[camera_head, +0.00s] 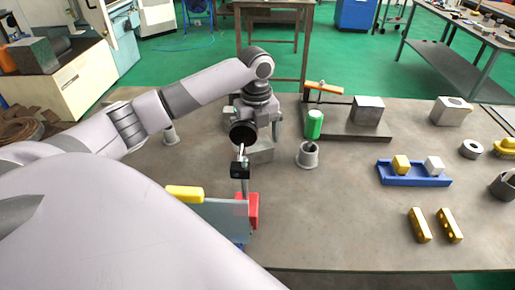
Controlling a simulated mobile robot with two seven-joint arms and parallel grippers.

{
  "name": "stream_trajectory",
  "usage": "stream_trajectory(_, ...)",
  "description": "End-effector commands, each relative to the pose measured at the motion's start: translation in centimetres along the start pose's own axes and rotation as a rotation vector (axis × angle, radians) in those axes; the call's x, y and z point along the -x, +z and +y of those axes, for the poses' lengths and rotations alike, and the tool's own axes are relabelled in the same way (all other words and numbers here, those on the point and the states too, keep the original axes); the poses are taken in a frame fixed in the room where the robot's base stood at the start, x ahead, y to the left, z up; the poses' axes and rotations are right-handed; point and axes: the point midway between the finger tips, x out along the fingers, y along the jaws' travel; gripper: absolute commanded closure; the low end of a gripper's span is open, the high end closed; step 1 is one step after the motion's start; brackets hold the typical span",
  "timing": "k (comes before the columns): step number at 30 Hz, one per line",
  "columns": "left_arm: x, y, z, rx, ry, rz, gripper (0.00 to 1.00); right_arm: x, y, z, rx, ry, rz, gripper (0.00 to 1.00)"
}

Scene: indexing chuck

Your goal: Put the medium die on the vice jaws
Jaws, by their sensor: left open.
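My left gripper (242,180) points down over the table, open, with nothing visible between its fingers. Below it stands a greyish plate (215,215) with a yellow block (185,193) and a red block (249,210) at its edges, partly hidden by my arm. A blue tray (414,180) at right holds a yellow piece (401,164) and a white piece (434,166). I cannot tell which piece is the medium die. A grey metal device (261,152) behind the gripper is partly covered by my arm; I cannot make out vice jaws. My right gripper is not in view.
A green cylinder (314,125) stands near a grey cup-like part (307,155). Grey blocks (368,110) (452,110) stand at the back. Two yellow bars (419,225) (449,226) lie at front right. The table (330,220) is clear at front centre.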

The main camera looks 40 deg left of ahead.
Motion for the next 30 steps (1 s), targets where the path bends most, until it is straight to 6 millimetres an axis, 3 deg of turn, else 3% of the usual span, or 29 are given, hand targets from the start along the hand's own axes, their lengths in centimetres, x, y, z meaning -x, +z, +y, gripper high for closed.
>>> stream_trajectory(6,-3.2,0.2,-0.1,0.001,0.002,0.001,0.00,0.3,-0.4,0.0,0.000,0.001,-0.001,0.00)
stream_trajectory(16,-4.0,0.3,-0.1,0.003,-0.001,-0.002,0.00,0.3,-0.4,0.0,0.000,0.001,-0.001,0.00)
stream_trajectory(24,-3.7,0.4,-0.2,0.003,-0.006,-0.004,0.88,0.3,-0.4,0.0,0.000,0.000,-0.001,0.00)
stream_trajectory(25,-3.7,0.4,-0.2,0.003,-0.006,-0.004,0.93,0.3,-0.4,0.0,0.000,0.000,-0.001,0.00)
stream_trajectory(30,-3.7,0.4,-0.2,0.003,-0.007,-0.004,0.93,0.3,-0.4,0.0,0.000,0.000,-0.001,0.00)
